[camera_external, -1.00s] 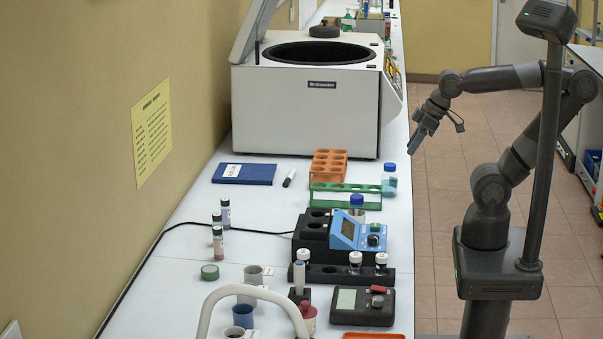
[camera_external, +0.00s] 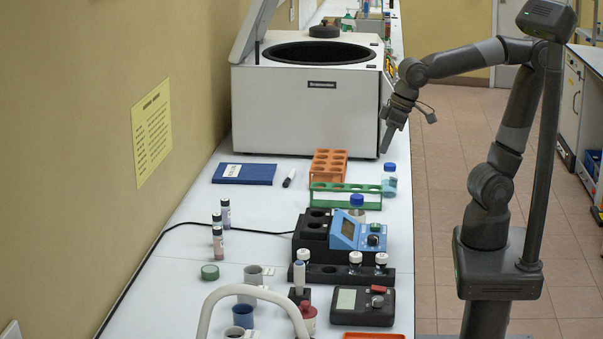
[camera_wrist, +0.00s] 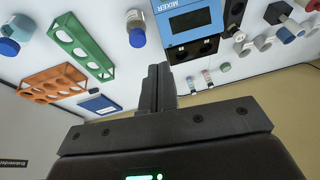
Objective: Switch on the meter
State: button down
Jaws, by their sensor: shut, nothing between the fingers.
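A dark box (camera_external: 383,314) with a pale grey screen and a red part on top lies at the front right of the bench; it looks like the meter. It does not show in the wrist view. A blue-fronted device (camera_external: 346,232) with a screen and a knob stands behind it on a black block; in the wrist view its blue face (camera_wrist: 174,37) reads "MIXER". My gripper (camera_external: 385,151) is shut and empty, pointing down above the bench's right edge beside the centrifuge, well behind both devices. Its closed fingers show in the wrist view (camera_wrist: 159,72).
An open white centrifuge (camera_external: 303,115) stands at the back. A green rack (camera_external: 330,199), an orange rack (camera_external: 327,168) and a blue-capped bottle (camera_external: 389,182) stand near my gripper. A black holder (camera_external: 330,278) with vials lies between the two devices.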

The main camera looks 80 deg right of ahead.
jog(key=w+a, duration=0.3)
jog(key=a, duration=0.6)
jog(key=g+h, duration=0.1)
jog(key=g, duration=0.1)
send_over(376, 291)
jog(key=s, duration=0.2)
notch_tip(376, 291, down, 6)
jog(key=shift+s, duration=0.2)
jog(key=shift+f, duration=0.15)
jog(key=f, duration=0.4)
jog(key=w+f, duration=0.1)
jog(key=f, duration=0.4)
jog(key=w+f, duration=0.1)
jog(key=f, duration=0.3)
jog(key=shift+f, duration=0.3)
